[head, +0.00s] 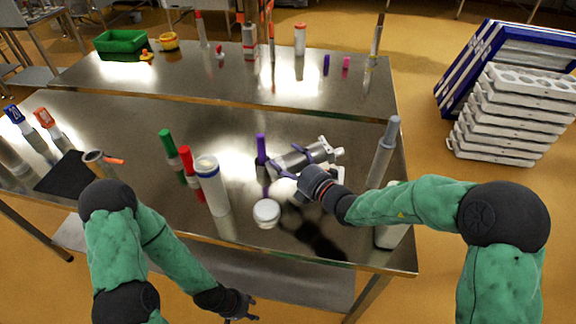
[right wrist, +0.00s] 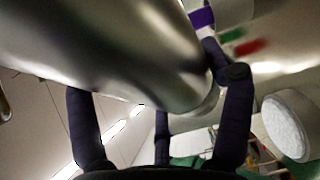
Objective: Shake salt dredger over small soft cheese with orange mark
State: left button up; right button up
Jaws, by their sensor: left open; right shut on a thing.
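My right gripper (head: 318,180) is shut on a silver metal cylinder (head: 296,160), which looks like the salt dredger. It is held tilted, nearly lying, above the steel table. In the right wrist view the shiny cylinder (right wrist: 110,45) fills the upper left between my dark fingers. A small round white thing (head: 266,210), possibly a soft cheese, sits on the table left of and nearer than my right gripper. A white round (right wrist: 287,125) also shows in the right wrist view. Another pale round (head: 282,190) is partly hidden by the gripper. I see no orange mark on either. My left gripper (head: 240,306) is open and empty, low before the table's front edge.
A tall white bottle with a blue rim (head: 210,185) stands left of the white round, beside red-capped (head: 188,162) and green-capped (head: 170,145) bottles. A grey-topped tall bottle (head: 384,152) stands at right. A dark mat (head: 66,174) lies at left.

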notch_tip(320, 180, up, 4)
jog(key=m+t+p, duration=0.1)
jog(key=m+p, duration=0.1)
jog(key=m, duration=0.1)
jog(key=shift+w+r+y+p, duration=0.1)
jog(key=shift+r+y+p, duration=0.05)
jog(key=shift+y+p, duration=0.25)
jog(key=shift+d+r+m+p, duration=0.2)
jog(key=shift+r+m+p, duration=0.3)
jog(key=shift+m+p, duration=0.15)
dwell(6.4)
